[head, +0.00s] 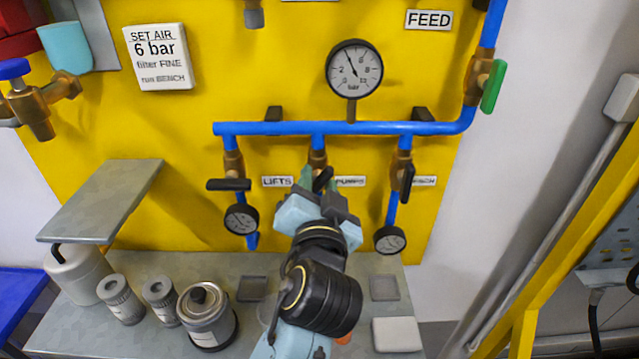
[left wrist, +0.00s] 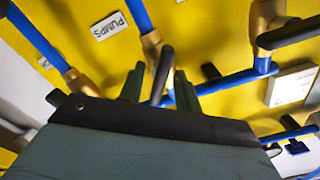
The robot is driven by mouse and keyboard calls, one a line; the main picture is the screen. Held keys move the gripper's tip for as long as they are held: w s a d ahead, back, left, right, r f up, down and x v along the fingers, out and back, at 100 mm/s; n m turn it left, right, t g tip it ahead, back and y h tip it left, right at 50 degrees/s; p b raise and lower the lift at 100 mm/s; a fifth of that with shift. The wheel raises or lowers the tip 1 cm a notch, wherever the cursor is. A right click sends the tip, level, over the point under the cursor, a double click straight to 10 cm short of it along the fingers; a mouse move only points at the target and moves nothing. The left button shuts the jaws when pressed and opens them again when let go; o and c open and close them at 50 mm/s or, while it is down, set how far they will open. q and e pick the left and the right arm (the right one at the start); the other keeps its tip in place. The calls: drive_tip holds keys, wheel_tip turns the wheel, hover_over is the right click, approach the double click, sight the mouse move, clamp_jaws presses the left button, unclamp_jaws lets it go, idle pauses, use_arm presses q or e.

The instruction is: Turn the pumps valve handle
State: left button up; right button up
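The pumps valve (head: 318,158) is the middle of three brass valves under the blue pipe. Its black handle (head: 324,178) is tilted, and the PUMPS label (head: 350,182) is to its right. My left gripper (head: 314,184) reaches up to this handle from below and hides part of the pipe and gauge area. In the left wrist view, the black handle (left wrist: 163,73) stands between the two green fingers (left wrist: 157,90), with gaps showing on both sides. The gripper looks open around it. The PUMPS label (left wrist: 109,26) also shows there. My right gripper is not in view.
The LIFTS valve handle (head: 228,184) lies level on the left; the BENCH valve handle (head: 408,182) hangs down on the right. Small gauges (head: 241,219) hang below. A pressure gauge (head: 354,69) sits above. The grey bench (head: 270,315) holds canisters (head: 207,315).

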use_arm(q)
clamp_jaws()
drive_tip(key=shift+r+m+p, duration=0.1)
drive_tip(key=shift+m+p, duration=0.7)
drive_tip(key=shift+p, duration=0.35)
drive_tip(key=m+p, duration=0.8)
drive_tip(key=m, duration=0.1)
